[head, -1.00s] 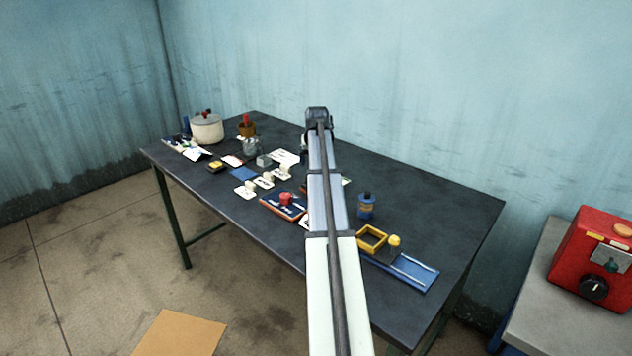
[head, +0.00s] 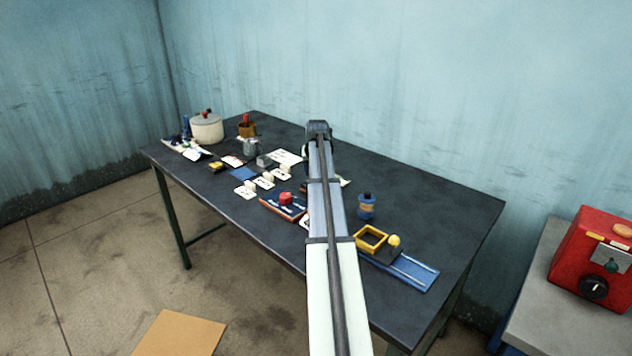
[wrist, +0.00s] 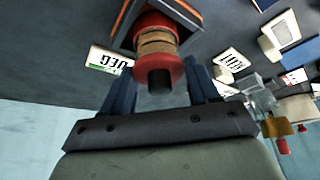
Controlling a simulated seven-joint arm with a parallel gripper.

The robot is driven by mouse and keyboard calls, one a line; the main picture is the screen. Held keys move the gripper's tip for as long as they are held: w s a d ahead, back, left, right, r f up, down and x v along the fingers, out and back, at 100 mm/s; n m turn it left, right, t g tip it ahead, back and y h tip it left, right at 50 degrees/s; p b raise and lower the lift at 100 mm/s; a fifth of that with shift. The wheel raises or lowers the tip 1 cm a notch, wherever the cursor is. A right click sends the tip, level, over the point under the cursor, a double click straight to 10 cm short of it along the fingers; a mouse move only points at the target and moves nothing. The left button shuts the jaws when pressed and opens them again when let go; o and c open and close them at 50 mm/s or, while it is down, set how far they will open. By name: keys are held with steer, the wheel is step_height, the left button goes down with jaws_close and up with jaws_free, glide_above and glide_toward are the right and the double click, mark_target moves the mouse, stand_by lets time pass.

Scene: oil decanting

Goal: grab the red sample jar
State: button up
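In the wrist view, the red sample jar (wrist: 158,66) has a tan cork-like band and a dark knob on the end toward me. It stands in a dark holder with an orange rim (wrist: 192,16). My gripper (wrist: 161,76) is open, with one blue finger on each side of the jar's near end and a visible gap on both sides. I cannot tell how far the fingertips reach along the jar.
In the head view, a blue bottle (head: 366,206) and a yellow frame (head: 370,238) stand right of my arm. A red-topped tray (head: 283,207) and several cards are left. The table's right back (head: 440,205) is clear.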

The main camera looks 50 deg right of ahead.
steer(key=shift+r, duration=0.15)
steer(key=c, duration=0.8)
